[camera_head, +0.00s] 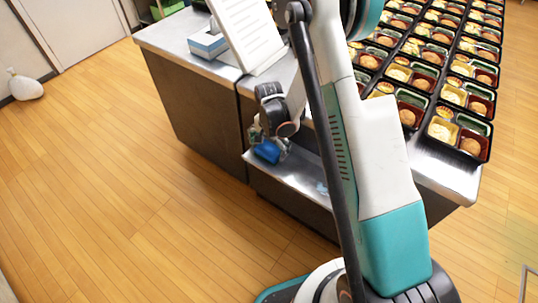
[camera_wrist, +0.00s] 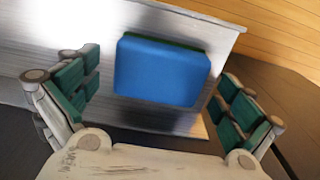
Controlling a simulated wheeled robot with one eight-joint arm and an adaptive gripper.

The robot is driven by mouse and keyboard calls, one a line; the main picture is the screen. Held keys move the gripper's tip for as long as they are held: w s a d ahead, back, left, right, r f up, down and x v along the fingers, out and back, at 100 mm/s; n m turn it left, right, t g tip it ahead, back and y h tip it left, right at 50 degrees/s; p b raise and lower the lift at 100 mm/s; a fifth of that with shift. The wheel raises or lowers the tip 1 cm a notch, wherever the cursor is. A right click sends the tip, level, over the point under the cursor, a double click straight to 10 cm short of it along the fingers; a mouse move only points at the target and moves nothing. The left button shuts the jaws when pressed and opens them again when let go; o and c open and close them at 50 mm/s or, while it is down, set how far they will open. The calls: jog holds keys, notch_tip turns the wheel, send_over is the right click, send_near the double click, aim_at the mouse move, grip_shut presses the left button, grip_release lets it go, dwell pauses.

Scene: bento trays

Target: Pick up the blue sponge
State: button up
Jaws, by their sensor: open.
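The blue sponge (camera_wrist: 162,72), with a thin green layer along its far edge, lies on a shiny metal shelf (camera_wrist: 32,92) in the wrist view. My gripper (camera_wrist: 155,97) is open, its green-padded fingers spread to the left and right of the sponge, apart from it. In the head view the sponge (camera_head: 267,152) shows small and blue below my gripper (camera_head: 268,140), on the low metal shelf on the counter's side. My gripper hides part of it there.
The metal counter (camera_head: 180,42) stands above the shelf, with a tissue box (camera_head: 208,44) and a white sheet on a stand (camera_head: 245,35). Several bento trays (camera_head: 459,130) fill the right side.

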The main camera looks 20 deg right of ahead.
aim_at(269, 148)
jog(key=shift+f, duration=0.7)
jog(key=shift+r, duration=0.1)
jog(key=shift+c, duration=0.6)
jog(key=c, duration=0.8)
jog(key=shift+c, duration=0.3)
notch_tip(269, 148, up, 20)
jog(key=p, duration=0.7)
